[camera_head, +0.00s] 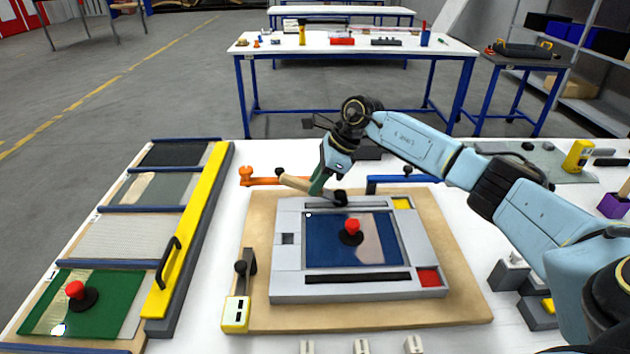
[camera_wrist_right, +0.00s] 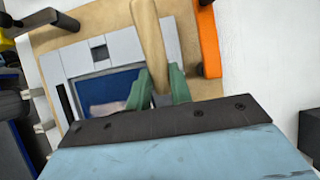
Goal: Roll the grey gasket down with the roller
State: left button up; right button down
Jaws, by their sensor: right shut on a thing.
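My right gripper (camera_head: 318,182) is shut on the wooden handle of the roller (camera_head: 296,183), above the far left edge of the grey frame (camera_head: 287,262). The roller's dark end is near the frame's far side; I cannot tell whether it touches. In the right wrist view the handle (camera_wrist_right: 148,38) runs between the green fingers (camera_wrist_right: 158,88). A dark grey strip (camera_head: 376,204) lies along the frame's far side and a black strip (camera_head: 357,278) along its near side. I cannot tell for certain which is the gasket. My left gripper is out of view.
A blue panel with a red-knobbed suction cup (camera_head: 351,230) sits inside the frame on a wooden board (camera_head: 463,285). A rack with a yellow bar (camera_head: 190,235) stands left. Orange (camera_head: 262,180) and blue (camera_head: 400,179) clamps are behind the frame. Small blocks (camera_head: 510,272) stand right.

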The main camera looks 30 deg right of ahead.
jog(key=shift+s+d, duration=0.1)
jog(key=shift+d, duration=0.1)
jog(key=shift+s+d+r, duration=0.1)
jog(key=shift+s+d, duration=0.15)
jog(key=shift+d, duration=0.15)
jog(key=shift+s+d, duration=0.1)
jog(key=shift+d, duration=0.05)
jog(key=shift+f, duration=0.25)
dwell(0.9)
jog(key=shift+r, duration=0.15)
jog(key=shift+s+d, duration=0.1)
dwell(0.4)
jog(key=shift+s+d, duration=0.1)
jog(key=shift+d, duration=0.1)
jog(key=shift+s+d, duration=0.35)
jog(key=shift+d, duration=0.25)
